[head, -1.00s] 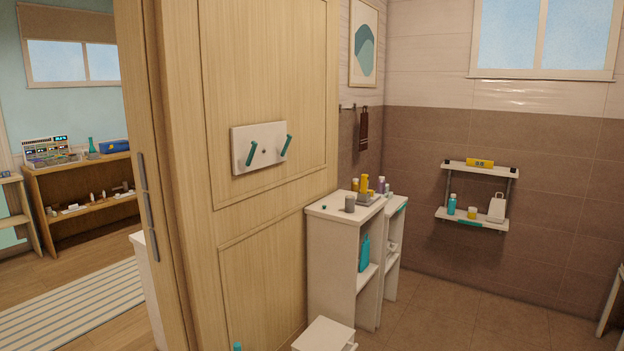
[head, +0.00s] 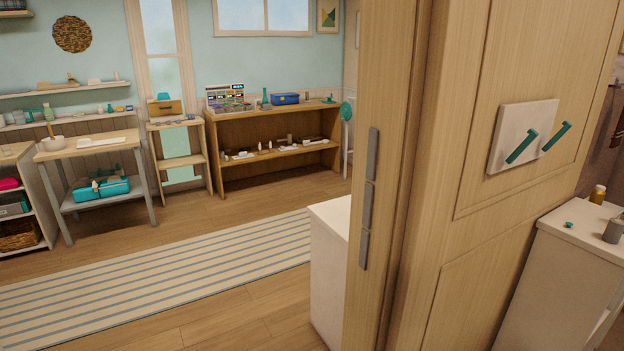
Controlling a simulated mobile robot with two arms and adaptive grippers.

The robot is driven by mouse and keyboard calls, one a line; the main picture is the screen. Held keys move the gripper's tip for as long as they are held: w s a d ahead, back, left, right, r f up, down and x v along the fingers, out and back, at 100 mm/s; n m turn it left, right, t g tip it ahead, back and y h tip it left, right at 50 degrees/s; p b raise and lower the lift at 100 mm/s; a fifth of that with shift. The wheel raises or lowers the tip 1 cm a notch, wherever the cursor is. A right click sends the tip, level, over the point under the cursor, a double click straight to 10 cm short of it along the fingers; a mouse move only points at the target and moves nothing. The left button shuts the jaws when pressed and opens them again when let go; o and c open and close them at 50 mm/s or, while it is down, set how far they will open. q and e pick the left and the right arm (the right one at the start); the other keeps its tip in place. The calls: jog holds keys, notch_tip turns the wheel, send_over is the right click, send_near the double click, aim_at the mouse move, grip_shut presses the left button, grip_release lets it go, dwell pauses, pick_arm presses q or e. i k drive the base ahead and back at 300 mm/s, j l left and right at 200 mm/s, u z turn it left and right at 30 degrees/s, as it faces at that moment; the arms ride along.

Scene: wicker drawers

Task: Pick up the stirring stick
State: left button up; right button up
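A thin upright stick (head: 49,129) leans in a pale bowl (head: 54,144) on the small table at the far left of the head view. It may be the stirring stick, but it is too small to be sure. Its lower end is hidden in the bowl. Neither of my grippers shows in the view.
The small table (head: 110,138) has grey legs and a teal case (head: 102,189) on its lower shelf. A striped rug (head: 160,275) lies on open floor. A wooden door panel (head: 455,190) and a white cabinet (head: 328,270) stand close on the right.

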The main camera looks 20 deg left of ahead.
aim_at(49, 129)
jog(key=i+j+u, duration=0.8)
jog(key=i+u, duration=0.25)
jog(key=u, duration=0.15)
jog(key=i+j+u, duration=0.1)
jog(key=i+u, duration=0.45)
jog(key=i, duration=0.5)
jog(key=i+l+u, duration=0.1)
jog(key=i, duration=0.5)
jog(key=i+l+u, duration=0.15)
jog(key=i, duration=0.5)
jog(key=i+j, duration=0.2)
jog(key=i, duration=0.45)
jog(key=i+j+u, duration=0.15)
jog(key=i, duration=0.5)
jog(key=i+j, duration=0.15)
jog(key=i, duration=0.5)
jog(key=i+j, duration=0.9)
